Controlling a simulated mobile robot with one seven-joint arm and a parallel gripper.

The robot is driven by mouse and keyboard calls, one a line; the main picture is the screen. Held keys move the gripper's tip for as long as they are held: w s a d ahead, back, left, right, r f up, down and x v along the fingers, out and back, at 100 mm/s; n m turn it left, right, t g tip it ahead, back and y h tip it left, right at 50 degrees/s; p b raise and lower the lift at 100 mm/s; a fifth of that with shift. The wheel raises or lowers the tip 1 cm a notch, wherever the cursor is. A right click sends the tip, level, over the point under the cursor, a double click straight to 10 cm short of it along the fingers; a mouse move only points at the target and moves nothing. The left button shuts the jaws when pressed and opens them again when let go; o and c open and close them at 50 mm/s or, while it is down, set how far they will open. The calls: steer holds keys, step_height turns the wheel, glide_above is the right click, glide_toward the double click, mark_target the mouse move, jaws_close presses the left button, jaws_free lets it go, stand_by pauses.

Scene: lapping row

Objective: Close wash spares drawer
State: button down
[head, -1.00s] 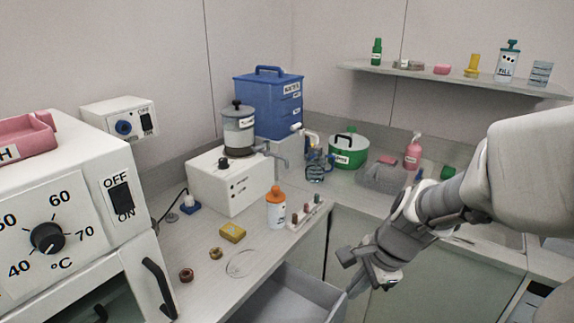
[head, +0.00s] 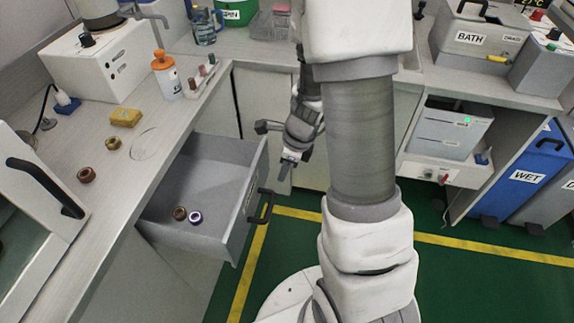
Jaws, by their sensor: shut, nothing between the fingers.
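An open grey drawer (head: 215,150) sticks out from under the left counter in the head view. Its dark handle (head: 262,207) is on the front panel, which faces right. Two small ring-like parts, one brown (head: 179,213) and one purple-rimmed (head: 195,217), lie inside on the drawer floor. My gripper (head: 285,172) points down, just beyond the drawer front to the right of its far end. It is shut and empty, and appears apart from the handle. A label on the drawer front is too small to read.
The left counter (head: 140,160) holds a yellow block (head: 126,117), brown rings (head: 86,175) and an orange-capped bottle (head: 166,75). A blue WET bin (head: 530,172) stands under the right counter.

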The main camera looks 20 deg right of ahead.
mark_target(264, 173)
steer(key=w+a, duration=0.1)
steer(key=a+f, duration=0.1)
steer(key=w+a+f, duration=0.1)
steer(key=shift+w+a, duration=0.35)
steer(key=w+a+p, duration=0.3)
steer(key=w+a, duration=0.1)
steer(key=a, duration=0.1)
steer(key=w+a+p, duration=0.4)
steer(key=a, duration=0.2)
steer(key=w+a+p, duration=0.4)
steer(key=a, duration=0.1)
steer(key=shift+a+r, duration=0.1)
steer(key=shift+a, duration=0.2)
steer(key=shift+w+a, duration=0.4)
steer(key=shift+a, duration=0.15)
steer(key=shift+d, duration=0.1)
